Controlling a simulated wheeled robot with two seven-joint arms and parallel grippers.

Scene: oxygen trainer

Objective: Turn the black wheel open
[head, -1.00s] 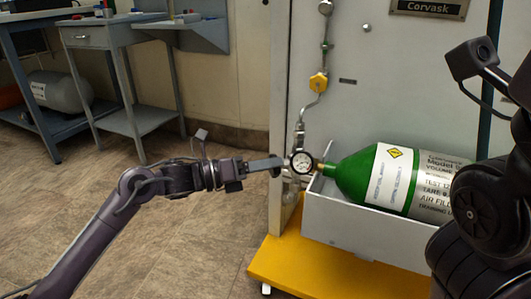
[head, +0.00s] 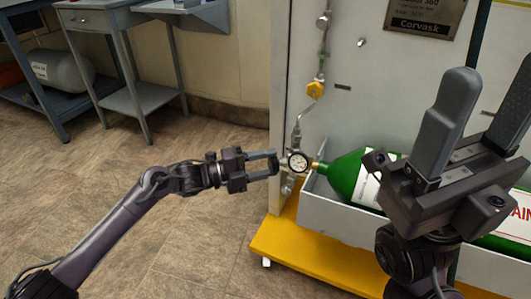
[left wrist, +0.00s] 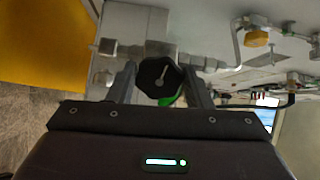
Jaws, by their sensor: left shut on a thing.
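The black wheel (left wrist: 158,78) is an eight-sided knob with a pale pointer mark on its face. In the left wrist view it sits between the two fingers of my left gripper (left wrist: 160,82), which is shut on its sides. In the head view my left gripper (head: 273,164) reaches the valve just left of the round white gauge (head: 298,162); the wheel is mostly hidden there by the fingers. My right gripper (head: 494,90) is open and empty, raised close to the camera at the right, in front of the green cylinder (head: 345,176).
The cylinder lies in a white tray (head: 330,211) on the cabinet above a yellow base (head: 300,243). A pipe with a yellow fitting (head: 315,90) runs up the panel. A grey workbench (head: 150,97) stands back left. The floor at left is clear.

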